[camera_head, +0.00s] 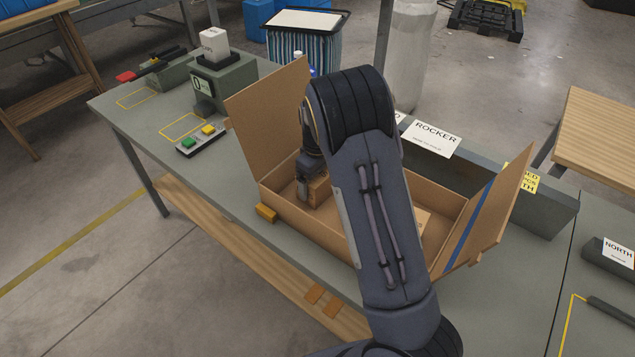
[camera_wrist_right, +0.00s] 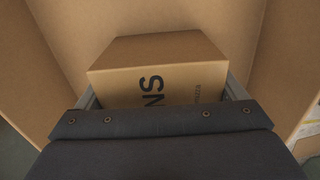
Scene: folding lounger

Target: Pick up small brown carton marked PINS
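The small brown carton (camera_wrist_right: 160,82) shows large dark letters, "NS" readable, in the right wrist view. It sits between the two fingers of my right gripper (camera_wrist_right: 163,96). A finger lies close along each side; I cannot tell whether both press on it. The lower part of its face is hidden by the gripper body. In the head view my right gripper (camera_head: 312,178) reaches down into the left part of an open cardboard box, with the carton (camera_head: 319,189) at its fingers. I cannot tell whether the carton touches the box floor. My left gripper is not in view.
The open box (camera_head: 300,226) stands on a grey-green table (camera_head: 226,183), its flaps raised left and right. A button panel (camera_head: 200,139) is farther left.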

